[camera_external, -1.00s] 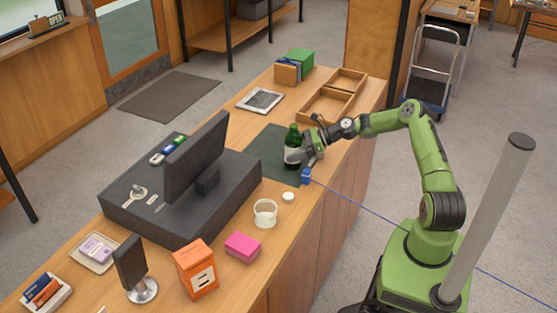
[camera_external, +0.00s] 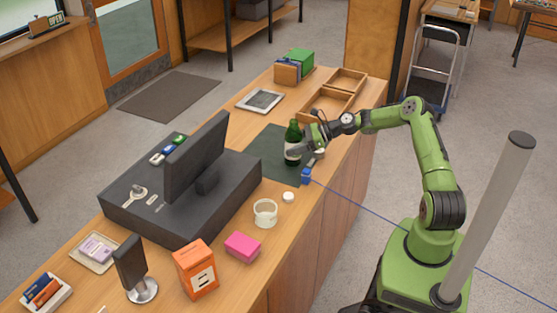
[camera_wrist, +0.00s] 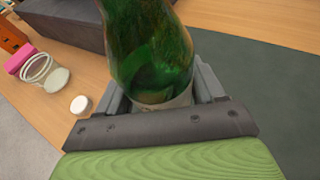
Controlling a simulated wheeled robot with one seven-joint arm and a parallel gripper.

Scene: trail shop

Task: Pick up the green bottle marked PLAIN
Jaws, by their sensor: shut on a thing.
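The green bottle (camera_external: 293,137) stands upright at the dark mat on the counter, with a pale label on its lower part. In the wrist view the green bottle (camera_wrist: 152,45) fills the top middle, between the two grey fingers. My gripper (camera_external: 298,147) reaches it from the right and is shut on it. In the wrist view my gripper (camera_wrist: 163,95) has a finger on each side of the bottle. The label's writing cannot be read. I cannot tell whether the bottle's base touches the mat.
The dark mat (camera_external: 264,158) lies around the bottle. A monitor (camera_external: 197,155) is to the left. Wooden trays (camera_external: 327,103) lie behind.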

